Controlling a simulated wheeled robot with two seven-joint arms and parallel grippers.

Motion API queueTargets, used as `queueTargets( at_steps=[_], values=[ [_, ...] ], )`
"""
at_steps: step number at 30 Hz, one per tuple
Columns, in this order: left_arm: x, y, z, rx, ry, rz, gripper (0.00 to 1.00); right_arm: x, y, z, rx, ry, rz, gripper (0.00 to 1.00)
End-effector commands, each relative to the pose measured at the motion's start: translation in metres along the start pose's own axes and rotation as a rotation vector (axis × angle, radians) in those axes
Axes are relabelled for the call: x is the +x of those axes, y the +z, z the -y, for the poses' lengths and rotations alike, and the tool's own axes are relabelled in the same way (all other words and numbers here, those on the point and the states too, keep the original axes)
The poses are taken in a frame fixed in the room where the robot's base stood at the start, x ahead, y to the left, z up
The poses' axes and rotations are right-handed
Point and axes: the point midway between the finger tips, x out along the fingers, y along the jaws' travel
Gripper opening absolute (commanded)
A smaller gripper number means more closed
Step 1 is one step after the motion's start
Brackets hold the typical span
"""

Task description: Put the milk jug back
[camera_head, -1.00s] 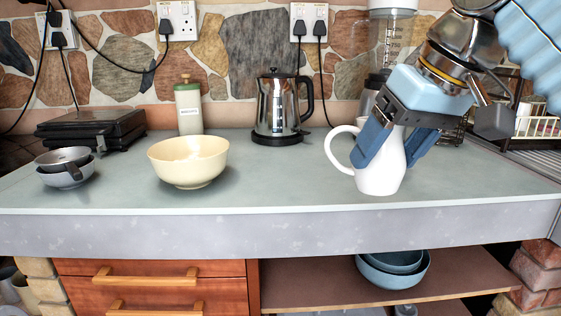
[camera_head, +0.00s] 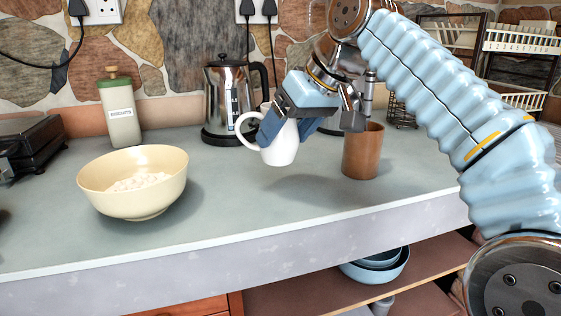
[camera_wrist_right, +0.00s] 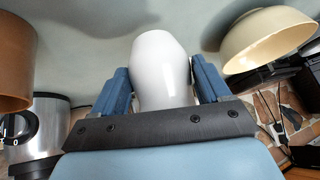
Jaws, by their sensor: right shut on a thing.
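The white milk jug (camera_head: 282,146) is in my right gripper (camera_head: 280,125), with its handle toward the left. In the right wrist view the jug (camera_wrist_right: 162,70) sits between the two blue fingers, which are shut on it. It appears held just above the grey counter, with a shadow on the counter below and to the right. The gripper hides part of the jug's upper end in the head view. My left gripper is not in view.
A cream bowl (camera_head: 110,185) with white contents stands to the left on the counter (camera_head: 230,222). A brown cup (camera_head: 363,152) stands close right of the jug. The counter's front middle is clear.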

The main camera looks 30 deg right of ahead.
Motion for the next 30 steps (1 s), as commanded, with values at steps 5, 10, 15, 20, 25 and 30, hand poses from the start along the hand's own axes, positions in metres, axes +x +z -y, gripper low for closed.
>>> queueTargets(
  at_steps=[5, 10, 15, 20, 25, 30],
  values=[
    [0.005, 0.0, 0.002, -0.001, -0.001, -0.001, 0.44, 0.028, -0.002, -0.011, -0.001, -0.001, 0.0, 0.24],
    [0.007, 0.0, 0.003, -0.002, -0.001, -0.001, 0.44, 0.045, -0.003, -0.017, 0.0, -0.001, 0.001, 0.24],
    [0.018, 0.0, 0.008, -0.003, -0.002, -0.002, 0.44, 0.066, 0.013, -0.021, 0.0, 0.003, 0.0, 0.24],
    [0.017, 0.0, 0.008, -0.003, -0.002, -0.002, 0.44, 0.068, 0.013, -0.021, -0.001, 0.0, -0.002, 0.24],
    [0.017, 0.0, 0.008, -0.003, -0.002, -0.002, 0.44, 0.068, 0.013, -0.021, -0.001, 0.0, 0.0, 0.88],
    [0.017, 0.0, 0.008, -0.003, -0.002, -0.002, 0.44, 0.068, 0.013, -0.021, -0.001, 0.0, -0.001, 1.0]
  ],
)
